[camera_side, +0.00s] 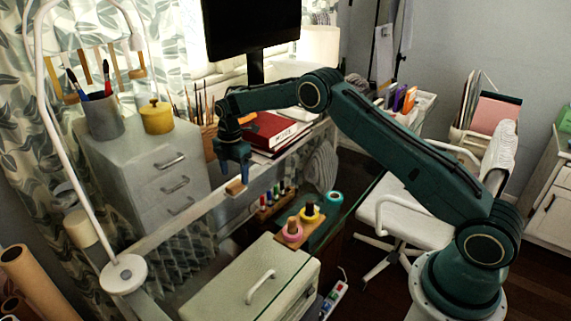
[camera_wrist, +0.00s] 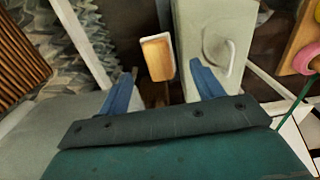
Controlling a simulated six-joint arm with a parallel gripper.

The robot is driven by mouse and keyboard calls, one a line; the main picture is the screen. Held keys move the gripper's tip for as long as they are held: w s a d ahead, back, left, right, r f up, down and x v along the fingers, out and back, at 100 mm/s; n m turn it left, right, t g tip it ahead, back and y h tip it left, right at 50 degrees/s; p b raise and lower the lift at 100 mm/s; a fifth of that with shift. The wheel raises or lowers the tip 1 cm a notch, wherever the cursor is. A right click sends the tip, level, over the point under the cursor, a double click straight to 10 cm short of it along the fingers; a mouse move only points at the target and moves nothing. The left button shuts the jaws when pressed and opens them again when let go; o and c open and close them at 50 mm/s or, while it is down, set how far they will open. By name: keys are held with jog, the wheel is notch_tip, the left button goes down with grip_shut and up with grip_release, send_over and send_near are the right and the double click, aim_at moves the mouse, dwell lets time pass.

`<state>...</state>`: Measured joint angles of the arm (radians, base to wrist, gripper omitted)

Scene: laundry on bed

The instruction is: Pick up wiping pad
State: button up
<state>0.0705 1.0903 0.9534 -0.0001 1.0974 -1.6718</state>
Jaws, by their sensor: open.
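The wiping pad (camera_side: 236,187) looks like a small tan, wood-coloured block. In the wrist view the pad (camera_wrist: 158,58) shows a tan face with a pale edge, upper centre. My gripper (camera_side: 234,172) points down just above the pad in the side view. In the wrist view my gripper (camera_wrist: 164,68) has its two blue fingers spread apart, with the pad in line with the gap between them. The fingers look clear of the pad. The exact height between them is hard to tell.
A pale box with a handle (camera_side: 245,285) stands at the front. A wooden rack with coloured spools (camera_side: 300,230) is to the pad's right. A white drawer unit (camera_side: 150,165) stands left, and red books (camera_side: 270,132) lie behind. A white lamp (camera_side: 122,273) stands front left.

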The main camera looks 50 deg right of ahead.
aim_at(235, 184)
jog(key=shift+f, duration=0.15)
jog(key=shift+w+f, duration=0.1)
jog(key=shift+f, duration=2.4)
jog(key=shift+c, duration=0.3)
jog(key=c, duration=1)
